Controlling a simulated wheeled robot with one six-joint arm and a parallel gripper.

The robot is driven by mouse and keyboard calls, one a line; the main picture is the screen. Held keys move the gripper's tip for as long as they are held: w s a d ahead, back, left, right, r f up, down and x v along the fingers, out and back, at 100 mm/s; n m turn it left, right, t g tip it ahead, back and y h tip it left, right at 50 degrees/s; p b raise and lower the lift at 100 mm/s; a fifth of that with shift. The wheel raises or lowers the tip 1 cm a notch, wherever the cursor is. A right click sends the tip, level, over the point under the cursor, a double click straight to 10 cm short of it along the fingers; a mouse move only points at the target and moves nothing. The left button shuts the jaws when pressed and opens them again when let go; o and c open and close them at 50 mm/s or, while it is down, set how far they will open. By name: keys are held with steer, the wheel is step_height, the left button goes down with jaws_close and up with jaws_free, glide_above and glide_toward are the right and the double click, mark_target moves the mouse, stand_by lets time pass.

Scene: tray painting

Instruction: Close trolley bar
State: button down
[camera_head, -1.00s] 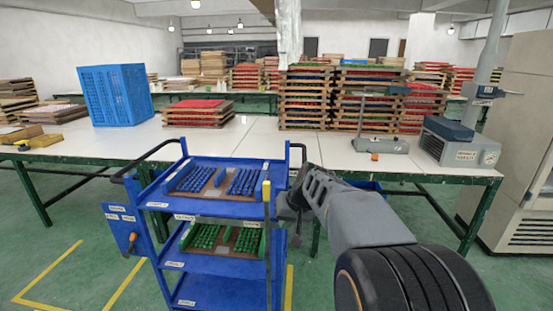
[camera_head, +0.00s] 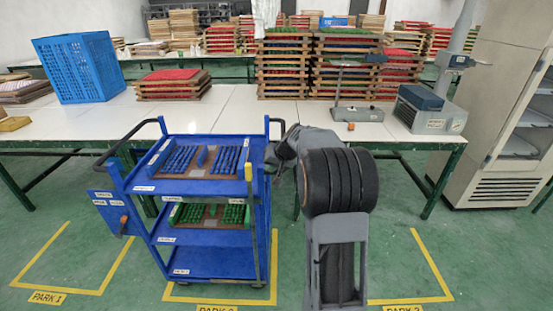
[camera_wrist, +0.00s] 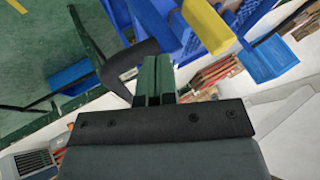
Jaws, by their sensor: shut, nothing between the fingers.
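The blue trolley (camera_head: 215,258) stands left of centre in the head view. Its bar (camera_head: 249,172) is upright at the front right corner, with a yellow top and a dark lower part reaching down past the shelves. The yellow part of the bar also shows at the top of the wrist view (camera_wrist: 208,25). My gripper (camera_wrist: 156,65) is shut and empty, its two dark green fingers together. In the wrist view the bar is ahead and to the right of the fingertips, apart from them. In the head view my gripper is beside the trolley's right side, partly hidden by my arm.
Blue pieces fill the trolley's top tray (camera_head: 205,160) and green ones the shelf below (camera_head: 208,214). A long white table (camera_head: 230,115) runs behind, with a blue crate (camera_head: 80,68) and stacked trays (camera_head: 285,65). Yellow floor markings (camera_head: 428,262) and open green floor lie right.

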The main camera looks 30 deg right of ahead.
mark_target(258, 166)
steer(key=shift+w+a+f+p, duration=0.1)
steer(key=shift+w+a+p, duration=0.1)
steer(key=shift+w+a, duration=0.3)
steer(key=shift+w+a+f+p, duration=0.2)
steer(key=shift+w+a, duration=0.1)
steer(key=shift+a, duration=0.45)
steer(key=shift+w+a+f+p, duration=0.1)
steer(key=shift+w+a+p, duration=0.1)
steer(key=shift+w+a, duration=0.3)
steer(key=shift+a, duration=0.15)
